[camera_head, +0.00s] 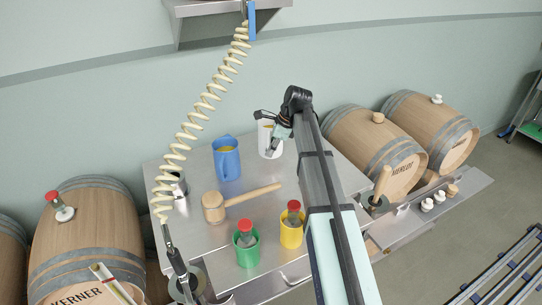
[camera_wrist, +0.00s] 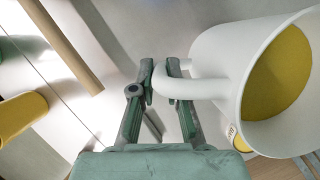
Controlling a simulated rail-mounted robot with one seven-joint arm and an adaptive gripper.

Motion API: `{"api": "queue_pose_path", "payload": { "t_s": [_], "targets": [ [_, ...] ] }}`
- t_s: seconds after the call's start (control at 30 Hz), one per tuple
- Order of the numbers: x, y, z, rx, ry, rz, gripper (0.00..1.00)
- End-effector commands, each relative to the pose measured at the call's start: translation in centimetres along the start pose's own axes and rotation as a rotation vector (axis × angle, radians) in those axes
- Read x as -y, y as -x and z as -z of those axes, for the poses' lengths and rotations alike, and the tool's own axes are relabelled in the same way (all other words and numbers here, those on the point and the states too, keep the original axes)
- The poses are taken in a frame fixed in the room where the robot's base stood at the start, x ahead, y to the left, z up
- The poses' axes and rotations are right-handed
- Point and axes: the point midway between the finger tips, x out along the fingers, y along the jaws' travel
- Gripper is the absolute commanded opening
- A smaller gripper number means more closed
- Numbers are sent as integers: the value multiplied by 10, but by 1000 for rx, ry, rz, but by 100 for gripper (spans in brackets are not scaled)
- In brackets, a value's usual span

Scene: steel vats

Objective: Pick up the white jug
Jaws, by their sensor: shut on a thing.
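The white jug (camera_head: 268,141) stands upright, or nearly so, at the back right of the steel table (camera_head: 205,247). In the wrist view the white jug (camera_wrist: 215,62) fills the right side, with yellow contents inside. My gripper (camera_head: 277,128) is at the jug in the head view. In the wrist view my gripper (camera_wrist: 163,82) has its fingers closed on the jug's handle. I cannot tell whether the jug's base touches the table.
A blue jug (camera_head: 227,160) stands to the left of the white one. A wooden mallet (camera_head: 215,206) lies in front of it. A green cup (camera_head: 246,250) and a yellow cup (camera_head: 291,234) hold red-capped bottles near the front. A coiled hose (camera_head: 205,105) hangs at the left.

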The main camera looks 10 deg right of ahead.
Motion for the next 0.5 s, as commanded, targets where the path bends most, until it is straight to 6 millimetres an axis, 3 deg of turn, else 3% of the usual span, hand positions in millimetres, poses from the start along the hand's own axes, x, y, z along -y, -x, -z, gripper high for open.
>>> {"api": "queue_pose_path", "payload": {
  "t_s": [0.5],
  "targets": [
    [2, 55, -23, 2, 2, 3, 0]
  ]
}}
